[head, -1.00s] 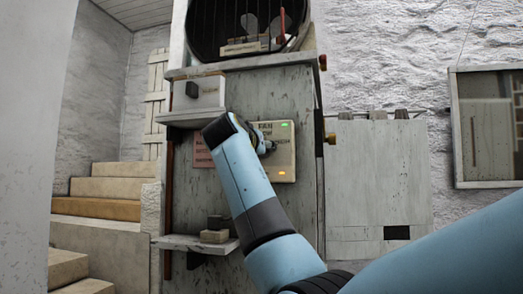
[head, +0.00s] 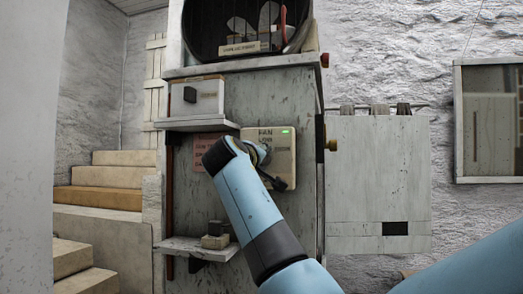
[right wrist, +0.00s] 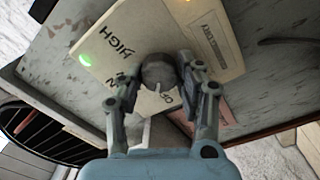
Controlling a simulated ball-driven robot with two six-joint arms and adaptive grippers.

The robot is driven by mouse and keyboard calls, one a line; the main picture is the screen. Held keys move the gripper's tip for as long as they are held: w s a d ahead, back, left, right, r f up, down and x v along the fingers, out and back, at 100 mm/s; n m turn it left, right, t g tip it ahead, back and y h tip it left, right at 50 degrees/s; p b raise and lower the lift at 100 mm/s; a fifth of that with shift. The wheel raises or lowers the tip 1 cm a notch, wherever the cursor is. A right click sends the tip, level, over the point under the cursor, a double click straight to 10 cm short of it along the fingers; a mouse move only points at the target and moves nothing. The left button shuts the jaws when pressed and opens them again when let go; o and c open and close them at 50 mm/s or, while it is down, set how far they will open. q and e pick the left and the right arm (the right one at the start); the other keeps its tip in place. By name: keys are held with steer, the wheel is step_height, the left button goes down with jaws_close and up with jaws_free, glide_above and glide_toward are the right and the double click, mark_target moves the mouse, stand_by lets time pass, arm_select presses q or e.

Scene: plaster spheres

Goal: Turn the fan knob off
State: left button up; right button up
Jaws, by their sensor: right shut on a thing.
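The fan knob (right wrist: 158,71) is a round grey knob on a cream panel (head: 285,160) lettered FAN. In the right wrist view it sits between the two fingers of my right gripper (right wrist: 160,80), which is shut on it. A pale mark on the knob points toward partly hidden letters at the lower side, HIGH being at upper left. In the head view my right gripper (head: 264,158) is at the panel and hides the knob. A green light (head: 285,131) is lit at the panel's top. My left gripper is out of view.
The caged fan (head: 245,22) stands above the panel on the grey cabinet. A small switch box (head: 206,96) sits on a shelf at upper left, and a lower shelf (head: 178,246) holds small blocks. A pink notice (head: 201,160) is left of the panel.

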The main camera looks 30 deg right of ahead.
steer(key=shift+n+p, duration=0.95)
steer(key=shift+n, duration=0.45)
steer(key=o, duration=1.1)
steer(key=shift+a, duration=0.1)
steer(key=shift+o, duration=0.2)
steer(key=v, duration=0.7)
steer(key=shift+s+a, duration=0.1)
steer(key=shift+a, duration=0.05)
